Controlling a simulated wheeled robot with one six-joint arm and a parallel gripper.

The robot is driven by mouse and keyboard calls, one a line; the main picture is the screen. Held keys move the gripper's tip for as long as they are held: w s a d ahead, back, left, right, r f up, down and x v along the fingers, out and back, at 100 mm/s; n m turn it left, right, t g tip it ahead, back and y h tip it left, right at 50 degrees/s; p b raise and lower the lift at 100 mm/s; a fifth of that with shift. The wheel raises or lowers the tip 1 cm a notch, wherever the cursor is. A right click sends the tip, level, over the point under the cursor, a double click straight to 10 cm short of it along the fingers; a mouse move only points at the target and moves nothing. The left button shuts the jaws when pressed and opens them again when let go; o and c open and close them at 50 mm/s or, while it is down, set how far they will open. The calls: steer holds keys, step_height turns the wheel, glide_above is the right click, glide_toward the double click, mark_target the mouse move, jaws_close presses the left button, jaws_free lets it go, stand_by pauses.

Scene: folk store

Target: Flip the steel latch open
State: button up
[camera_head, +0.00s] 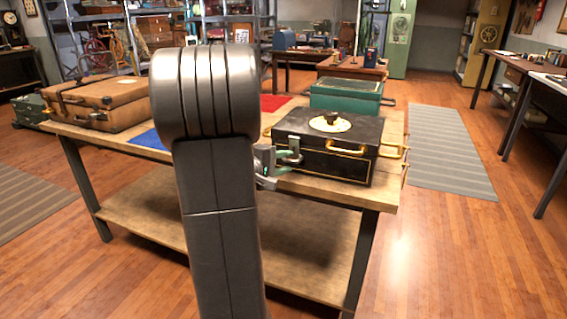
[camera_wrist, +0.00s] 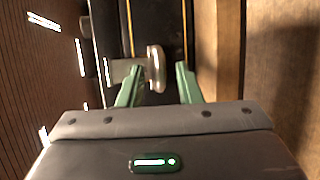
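The black box (camera_head: 340,162) with gold trim stands on the wooden workbench. Its steel latch (camera_head: 294,145) is on the box's near left side; in the wrist view the latch (camera_wrist: 155,68) shows as a pale plate with a rounded end. My gripper (camera_head: 287,159) is at the latch, with its green fingers apart. In the wrist view my gripper (camera_wrist: 161,72) has the rounded end of the latch ahead of and between its fingertips. The left finger overlaps the plate in the picture; I cannot tell whether they touch.
A green case (camera_head: 346,96) stands behind. A brown suitcase (camera_head: 100,102) and a blue mat (camera_head: 148,139) lie to the left on the workbench (camera_head: 338,191).

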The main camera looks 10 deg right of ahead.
jaws_close()
